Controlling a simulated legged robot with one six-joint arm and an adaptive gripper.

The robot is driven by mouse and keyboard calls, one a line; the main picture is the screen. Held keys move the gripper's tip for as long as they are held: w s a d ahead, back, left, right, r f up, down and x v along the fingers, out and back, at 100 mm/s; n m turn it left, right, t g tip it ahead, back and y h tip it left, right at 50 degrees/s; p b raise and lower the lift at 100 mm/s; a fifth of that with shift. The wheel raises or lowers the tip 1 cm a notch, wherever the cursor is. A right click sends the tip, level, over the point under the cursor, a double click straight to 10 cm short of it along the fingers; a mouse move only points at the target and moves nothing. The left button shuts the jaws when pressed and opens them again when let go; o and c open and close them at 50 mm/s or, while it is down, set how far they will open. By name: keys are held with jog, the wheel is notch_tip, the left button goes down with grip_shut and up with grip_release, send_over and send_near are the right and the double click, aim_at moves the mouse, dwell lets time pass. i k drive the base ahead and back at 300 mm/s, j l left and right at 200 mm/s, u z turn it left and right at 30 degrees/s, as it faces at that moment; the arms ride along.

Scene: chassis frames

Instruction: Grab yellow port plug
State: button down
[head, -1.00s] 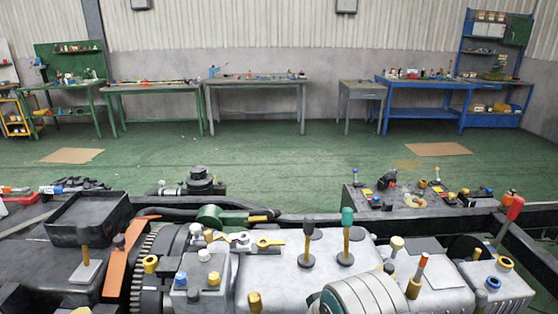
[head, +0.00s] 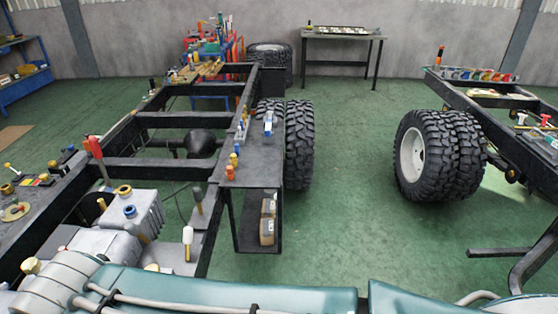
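I cannot tell for sure which piece is the yellow port plug. One candidate is a yellow ring-topped plug (head: 123,190) on a light grey ribbed housing (head: 138,226) at the left of the head view. A blue-topped plug (head: 129,211) stands just in front of it. Another yellow-topped cap (head: 31,266) sits at the lower left. Small yellow and orange pieces (head: 234,160) stand in a row on the dark side shelf of the near chassis. My gripper is not in view.
A red-handled lever (head: 95,150) rises beside the housing. The near chassis frame (head: 155,167) runs back, with wheels (head: 299,145) on its right side. Another chassis with large wheels (head: 411,155) stands at right. Green floor (head: 355,200) between them is clear.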

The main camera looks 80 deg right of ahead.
aim_at(234, 159)
jog(key=z, duration=2.25)
jog(key=i+l+u, duration=0.1)
jog(key=i+l, duration=0.25)
jog(key=i, duration=0.25)
jog(key=i+l, duration=0.4)
jog(key=i, duration=0.15)
jog(key=i+l+u, duration=0.15)
jog(key=i+l, duration=0.2)
jog(key=i, duration=0.2)
